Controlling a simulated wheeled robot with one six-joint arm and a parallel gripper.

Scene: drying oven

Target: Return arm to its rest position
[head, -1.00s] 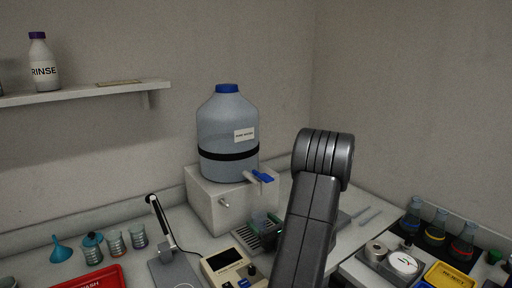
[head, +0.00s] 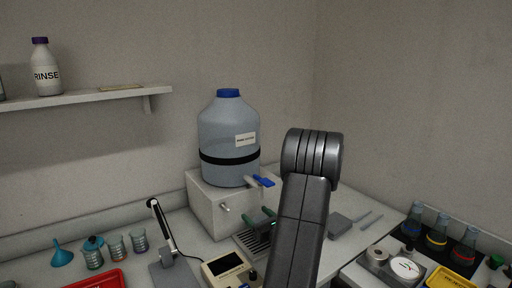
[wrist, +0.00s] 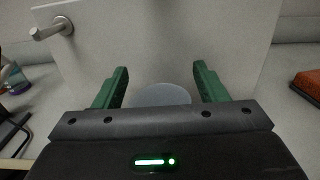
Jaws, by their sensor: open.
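My gripper (wrist: 161,86) is open in the wrist view, with its two green fingers well apart. A pale grey-blue round surface (wrist: 160,94) shows between and below the fingers; I cannot tell what it is or whether it touches them. A white block with a metal peg (wrist: 110,45) stands ahead of the fingers. In the head view my dark arm rises at the centre right, and the green fingers (head: 262,216) show to its left, over a slatted tray (head: 251,243) in front of the white block. The rest of the gripper is hidden behind the arm.
A large blue-capped water jug (head: 228,130) with a blue-handled tap (head: 263,181) stands on the block. A beige meter (head: 226,268) and a stand (head: 163,230) are left of the arm. Flasks (head: 437,235) stand at right. The space above the bench is clear.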

